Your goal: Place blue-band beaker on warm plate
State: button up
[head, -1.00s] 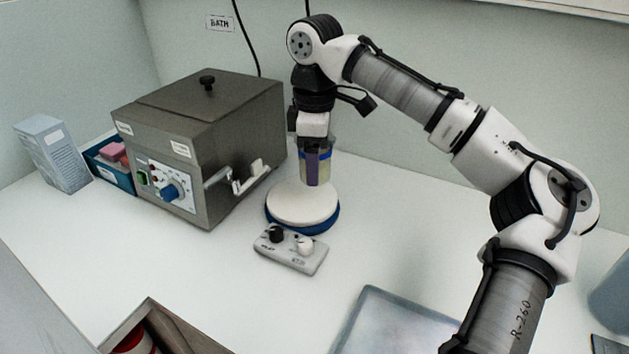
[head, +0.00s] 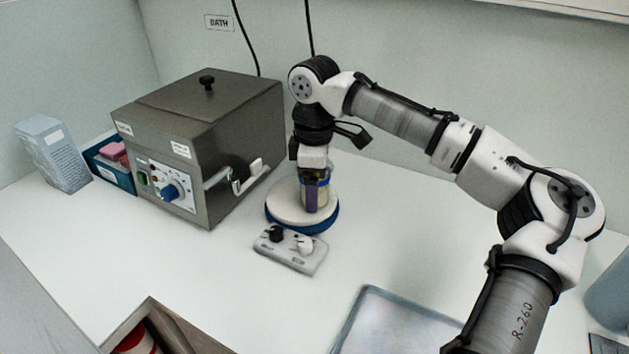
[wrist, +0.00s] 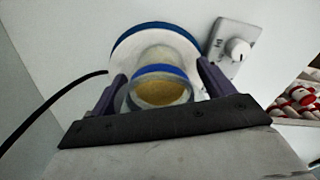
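The blue-band beaker (head: 319,196) is a clear cup with a blue band and yellowish contents. It stands upright on the pale top of the warm plate (head: 287,211), which has a blue base. The wrist view looks down on the beaker (wrist: 160,92), with the plate (wrist: 126,50) beneath it. My gripper (wrist: 161,72) points down with its purple fingers on either side of the beaker. A narrow gap shows between each finger and the beaker, so the gripper looks slightly open. In the head view, one finger of my gripper (head: 312,197) hides part of the beaker.
A small control box with two knobs (head: 290,250) sits just in front of the plate. A steel bath (head: 205,140) with a side handle stands to the left. A blue bin (head: 112,168) and a carton (head: 54,153) are farther left. A shallow tray (head: 395,325) lies front right.

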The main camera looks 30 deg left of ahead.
jog(key=shift+o, duration=0.6)
notch_tip(320, 180, up, 12)
jog(key=shift+r+b, duration=0.2)
jog(key=shift+b, duration=0.2)
jog(key=shift+s+f, duration=0.1)
dwell(1.0)
